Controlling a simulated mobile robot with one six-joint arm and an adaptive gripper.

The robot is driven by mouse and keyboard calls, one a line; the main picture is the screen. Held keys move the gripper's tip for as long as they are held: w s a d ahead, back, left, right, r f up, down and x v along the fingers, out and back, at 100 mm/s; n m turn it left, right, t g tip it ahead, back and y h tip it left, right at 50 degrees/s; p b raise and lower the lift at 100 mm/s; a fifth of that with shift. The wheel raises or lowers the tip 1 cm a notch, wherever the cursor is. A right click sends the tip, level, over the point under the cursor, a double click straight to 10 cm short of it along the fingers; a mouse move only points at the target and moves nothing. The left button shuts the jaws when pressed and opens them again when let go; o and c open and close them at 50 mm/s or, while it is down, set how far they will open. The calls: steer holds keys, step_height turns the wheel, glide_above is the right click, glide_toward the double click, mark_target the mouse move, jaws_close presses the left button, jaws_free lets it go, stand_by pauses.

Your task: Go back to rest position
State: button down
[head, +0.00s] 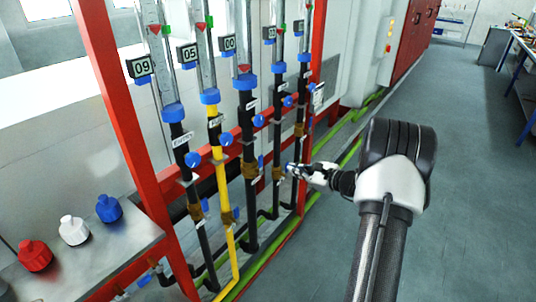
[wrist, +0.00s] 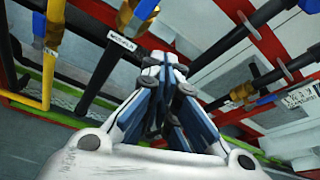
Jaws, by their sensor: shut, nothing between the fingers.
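My gripper (head: 291,168) is at the end of my arm in the head view, close to the lower part of the rightmost black pipes. In the wrist view my gripper (wrist: 164,62) has its fingers together, with nothing between them. Black pipes and a yellow pipe (head: 221,184) with blue valve handles stand in a red frame (head: 119,100). In the wrist view a black pipe (wrist: 118,60) passes just left of the fingers. I cannot tell whether the fingertips touch any pipe.
Green pipes (head: 262,262) run along the floor by the frame. The grey floor (head: 470,190) to the right is clear. A workbench (head: 524,52) stands at far right.

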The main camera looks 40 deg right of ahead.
steer(key=s+a+r+n+g+y, duration=0.15)
steer(key=a+r+n, duration=0.25)
steer(key=a, duration=0.6)
steer(key=s+a+r+n+g+y, duration=0.1)
steer(key=s+a+r+n+g, duration=0.25)
steer(key=a, duration=0.55)
steer(key=s+a+r+n+g+y, duration=0.1)
steer(key=a+r+n+g+y, duration=0.1)
steer(key=a+r+n, duration=0.6)
steer(key=s+a+f+n+g+h, duration=0.1)
steer(key=s+a+n+g+h, duration=0.3)
steer(key=s+a, duration=0.7)
steer(key=s+d+n+t+h, duration=0.1)
steer(key=s+n+h, duration=0.2)
steer(key=s+n, duration=0.6)
steer(key=s, duration=0.4)
steer(key=shift+s, duration=0.25)
steer(key=shift+a+n, duration=0.1)
steer(key=shift+n, duration=0.15)
